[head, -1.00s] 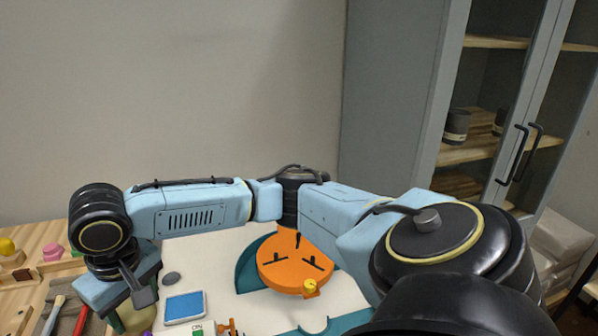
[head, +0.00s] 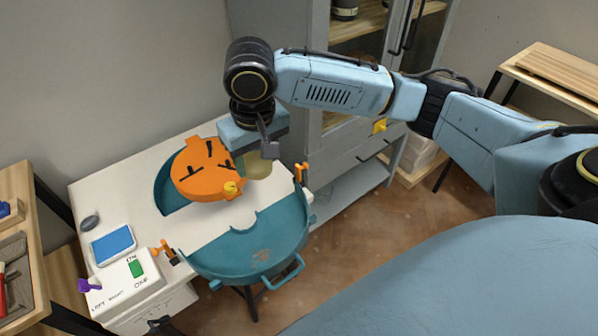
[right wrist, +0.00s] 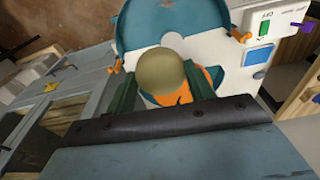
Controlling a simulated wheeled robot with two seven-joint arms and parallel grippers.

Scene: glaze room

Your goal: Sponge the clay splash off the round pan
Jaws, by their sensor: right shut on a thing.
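The round teal pan (head: 215,262) sits around the wheel, its front half projecting past the white table; it also shows in the right wrist view (right wrist: 135,30). A pale brown clay splash (head: 262,256) marks its floor near the front. My right gripper (head: 254,153) is shut on a round olive-yellow sponge (head: 258,167), held above the right side of the orange wheel disc (head: 205,183), apart from the splash. In the right wrist view the sponge (right wrist: 161,70) sits between two green fingers and covers part of the disc. My left gripper is not in view.
Orange clips stand beside the pan at right (head: 300,173) and left (head: 164,249). A blue-topped tray (head: 113,243) and a control box (head: 128,284) are on the left. A grey-blue cabinet (head: 350,160) stands behind at right. The floor right of the pan is clear.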

